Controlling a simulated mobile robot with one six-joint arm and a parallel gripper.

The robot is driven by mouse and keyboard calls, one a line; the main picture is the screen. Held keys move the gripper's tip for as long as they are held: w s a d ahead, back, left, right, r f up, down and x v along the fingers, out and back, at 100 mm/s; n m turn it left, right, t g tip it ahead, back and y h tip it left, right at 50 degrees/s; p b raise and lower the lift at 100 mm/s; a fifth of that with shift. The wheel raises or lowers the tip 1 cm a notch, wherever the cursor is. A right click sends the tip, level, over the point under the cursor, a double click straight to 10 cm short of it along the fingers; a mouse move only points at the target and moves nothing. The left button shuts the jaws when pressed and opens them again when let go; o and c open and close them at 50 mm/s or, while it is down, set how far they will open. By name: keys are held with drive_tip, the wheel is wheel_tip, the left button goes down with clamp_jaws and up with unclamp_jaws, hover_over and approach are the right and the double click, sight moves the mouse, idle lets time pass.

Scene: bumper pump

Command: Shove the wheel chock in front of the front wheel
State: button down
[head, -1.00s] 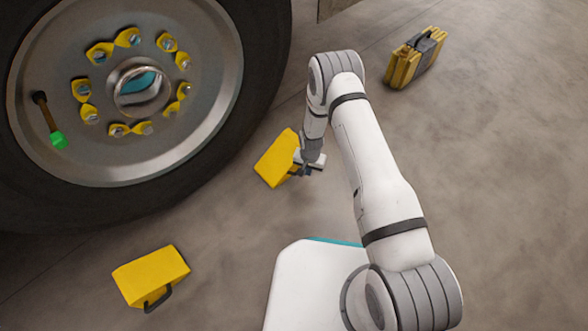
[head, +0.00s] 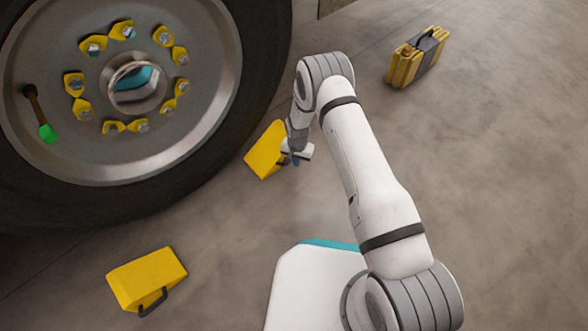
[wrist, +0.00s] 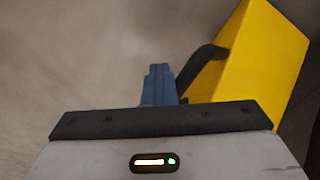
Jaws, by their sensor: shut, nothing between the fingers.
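A large wheel with a black tyre (head: 262,85) and grey rim fills the upper left of the head view. A yellow wheel chock (head: 264,152) lies on the floor just right of the tyre, with a small gap of floor showing. My gripper (head: 296,163) is at the chock's right side, low near the floor. In the wrist view its blue-grey fingers (wrist: 158,85) are closed together and empty, beside the dark handle of the yellow chock (wrist: 250,65). I cannot tell whether they touch it. A second yellow chock (head: 146,279) with a dark handle lies at the lower left.
A yellow and grey case (head: 416,58) stands on the floor at the upper right. A green-tipped part (head: 47,133) shows on the wheel's left side. The concrete floor (head: 510,190) to the right is clear.

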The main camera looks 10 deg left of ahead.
drive_tip(key=shift+w+a, duration=0.9)
drive_tip(key=shift+a, duration=0.45)
drive_tip(key=shift+w+a, duration=0.85)
drive_tip(key=shift+a, duration=0.5)
drive_tip(key=shift+w+a, duration=0.9)
drive_tip(key=shift+a, duration=0.45)
drive_tip(key=shift+s+d, duration=0.2)
drive_tip(key=shift+d, duration=0.1)
drive_tip(key=shift+s+d+p, duration=0.6)
drive_tip(key=shift+d+p, duration=0.35)
drive_tip(key=shift+p, duration=0.05)
drive_tip(key=shift+d, duration=0.1)
wheel_tip(320, 180, up, 10)
drive_tip(key=p, duration=0.5)
